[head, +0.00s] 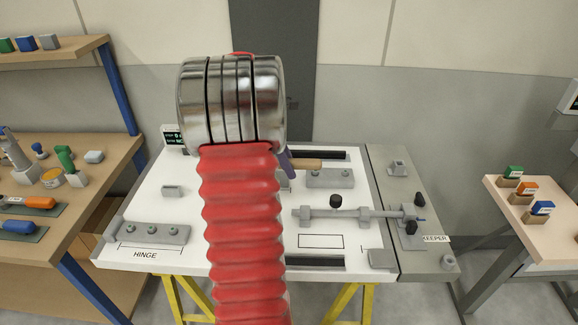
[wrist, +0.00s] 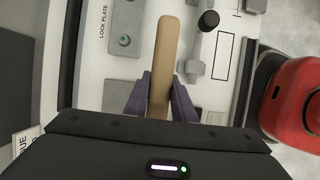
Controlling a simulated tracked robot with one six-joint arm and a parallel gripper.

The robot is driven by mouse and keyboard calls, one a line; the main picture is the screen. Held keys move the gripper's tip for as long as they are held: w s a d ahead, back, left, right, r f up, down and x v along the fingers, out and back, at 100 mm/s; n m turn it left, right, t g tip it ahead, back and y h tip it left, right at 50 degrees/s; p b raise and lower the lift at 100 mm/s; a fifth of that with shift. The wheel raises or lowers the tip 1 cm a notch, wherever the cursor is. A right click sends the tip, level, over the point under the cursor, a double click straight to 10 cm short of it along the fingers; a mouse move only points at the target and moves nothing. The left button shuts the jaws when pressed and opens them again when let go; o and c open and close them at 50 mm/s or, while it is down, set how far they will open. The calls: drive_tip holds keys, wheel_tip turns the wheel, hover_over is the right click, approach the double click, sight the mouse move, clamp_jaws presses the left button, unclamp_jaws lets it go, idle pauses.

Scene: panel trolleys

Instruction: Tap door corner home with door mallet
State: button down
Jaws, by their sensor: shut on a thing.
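My gripper (wrist: 160,88) is shut on a light wooden handle (wrist: 165,50), seen in the wrist view between its two purple fingers. I take the handle for the door mallet's; no mallet head shows. In the head view the handle (head: 307,164) sticks out to the right from behind my red arm, above the rear of the white door panel (head: 250,240). My arm hides most of the gripper there. A plain grey block (head: 382,259) sits at the panel's front right corner; I cannot tell whether it is the door corner.
The panel carries a hinge block (head: 153,233), a latch bar (head: 340,214) and a grey plate (head: 330,179). A grey keeper strip (head: 400,180) runs along its right side. A tool bench (head: 110,150) stands left, a small table (head: 545,225) right. My arm hides the panel's middle.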

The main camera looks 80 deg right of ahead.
sight(292, 160)
drive_tip(key=shift+r, duration=2.05)
